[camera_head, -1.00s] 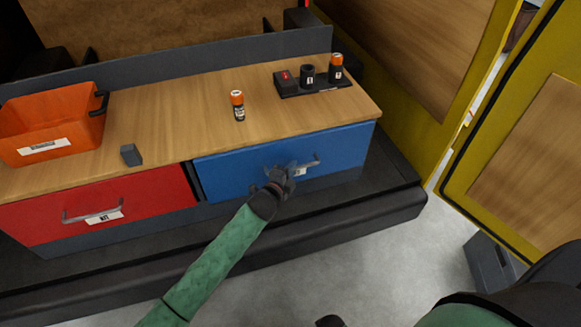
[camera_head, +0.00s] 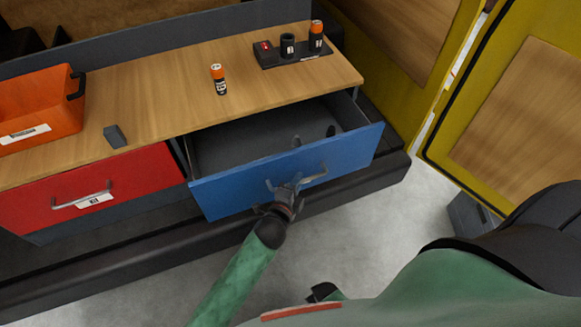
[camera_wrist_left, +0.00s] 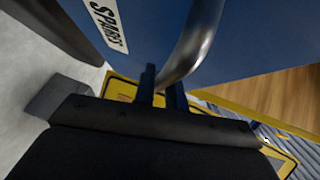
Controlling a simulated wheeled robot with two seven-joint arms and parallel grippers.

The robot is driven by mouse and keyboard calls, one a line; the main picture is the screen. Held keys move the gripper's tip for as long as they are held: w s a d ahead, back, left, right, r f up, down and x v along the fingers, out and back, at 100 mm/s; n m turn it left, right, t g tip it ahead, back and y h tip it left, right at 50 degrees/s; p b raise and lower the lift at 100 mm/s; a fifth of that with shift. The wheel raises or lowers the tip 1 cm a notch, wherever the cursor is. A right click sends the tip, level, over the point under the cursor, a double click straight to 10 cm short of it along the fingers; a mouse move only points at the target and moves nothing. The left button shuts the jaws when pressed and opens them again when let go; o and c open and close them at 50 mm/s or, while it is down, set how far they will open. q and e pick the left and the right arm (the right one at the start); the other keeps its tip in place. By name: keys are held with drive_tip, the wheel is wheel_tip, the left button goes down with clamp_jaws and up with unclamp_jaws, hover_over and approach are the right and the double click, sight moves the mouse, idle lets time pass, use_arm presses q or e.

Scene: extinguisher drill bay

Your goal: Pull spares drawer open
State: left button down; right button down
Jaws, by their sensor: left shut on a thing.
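The spares drawer (camera_head: 235,190) is blue and stands well out of the bench, its inside showing in the head view. In the left wrist view its front (camera_wrist_left: 255,35) carries a white label (camera_wrist_left: 107,22) reading SPARES. A curved metal handle (camera_head: 315,177) runs across the front; it also shows in the left wrist view (camera_wrist_left: 190,45). My left gripper (camera_head: 285,195) is shut on the handle near its left end, and its fingers (camera_wrist_left: 160,88) meet the bar. A dark part at the bottom of the head view may be my right gripper, mostly hidden.
A closed red drawer (camera_head: 140,180) is left of the blue one. On the wooden top (camera_head: 165,90) are an orange bin (camera_head: 35,105), a small grey block (camera_head: 115,136), an orange-capped cylinder (camera_head: 219,82) and a dark holder (camera_head: 275,60). Dark items lie inside the drawer.

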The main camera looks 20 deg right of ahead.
use_arm(q)
drive_tip(key=s, duration=0.9)
drive_tip(key=shift+s+d, duration=0.2)
drive_tip(key=shift+s, duration=0.2)
use_arm(e)
drive_tip(key=shift+s+f, duration=0.35)
drive_tip(key=shift+s, duration=0.05)
use_arm(q)
drive_tip(key=c, duration=1.5)
unclamp_jaws()
drive_tip(key=shift+o, duration=0.2)
use_arm(e)
drive_tip(key=shift+d, duration=0.1)
use_arm(q)
drive_tip(key=shift+a, duration=0.1)
